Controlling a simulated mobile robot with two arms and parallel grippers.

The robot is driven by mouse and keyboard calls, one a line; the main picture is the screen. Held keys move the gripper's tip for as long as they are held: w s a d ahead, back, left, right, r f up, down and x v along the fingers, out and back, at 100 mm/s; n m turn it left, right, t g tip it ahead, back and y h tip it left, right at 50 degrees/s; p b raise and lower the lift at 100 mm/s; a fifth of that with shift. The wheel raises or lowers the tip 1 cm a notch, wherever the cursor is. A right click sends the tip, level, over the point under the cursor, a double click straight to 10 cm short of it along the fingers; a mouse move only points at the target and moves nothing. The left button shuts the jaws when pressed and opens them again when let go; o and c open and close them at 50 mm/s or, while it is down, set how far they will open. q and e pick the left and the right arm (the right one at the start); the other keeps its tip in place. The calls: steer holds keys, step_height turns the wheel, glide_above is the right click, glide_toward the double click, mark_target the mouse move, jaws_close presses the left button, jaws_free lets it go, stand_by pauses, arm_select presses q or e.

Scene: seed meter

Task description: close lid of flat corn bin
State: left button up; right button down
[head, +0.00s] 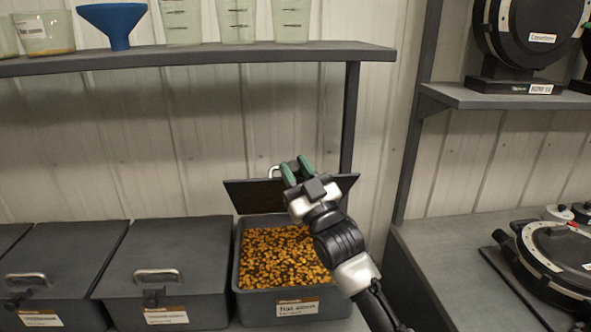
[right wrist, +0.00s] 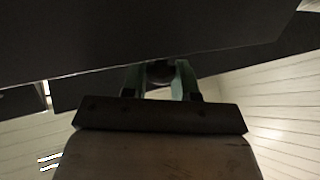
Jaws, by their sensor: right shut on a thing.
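The flat corn bin (head: 240,285) is a dark grey box full of yellow-brown kernels, with a white label on its front. Its lid (head: 245,195) stands open at the back, tilted up, with its inner face towards me. A light metal handle (head: 273,171) shows just above the lid's top edge. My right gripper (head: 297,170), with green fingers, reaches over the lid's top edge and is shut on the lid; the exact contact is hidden. In the right wrist view the fingers (right wrist: 160,80) stand under a large dark panel. My left gripper is not in view.
Two closed bins (head: 165,260) (head: 65,265) with handles stand to the left. A shelf (head: 200,56) above holds a blue funnel (head: 112,22) and clear cups. To the right are a counter (head: 430,245) and a round black device (head: 560,250).

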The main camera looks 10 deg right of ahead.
steer(key=c, duration=0.9)
jaws_free()
steer(key=b+v, duration=0.3)
steer(key=v, duration=0.8)
steer(key=shift+w+r, duration=0.1)
steer(key=shift+c, duration=0.2)
